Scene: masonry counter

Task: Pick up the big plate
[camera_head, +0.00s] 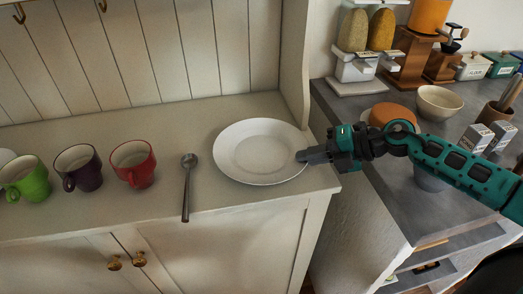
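The big plate (258,148) is white and round, and lies on the cream cabinet top (222,199) near its right end. My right gripper (302,157) reaches in from the right, with its dark fingertips overlapping the plate's right rim. The fingers are seen from the side, so I cannot tell whether they are parted or closed on the rim. The plate appears to rest on the surface. My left gripper is not in view.
A spoon (187,185) lies left of the plate. Red (133,164), purple (79,168) and green (26,177) mugs stand further left. An upright side panel (295,65) rises behind the plate. A grey counter (345,110) at the right holds a bowl (438,103) and dispensers.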

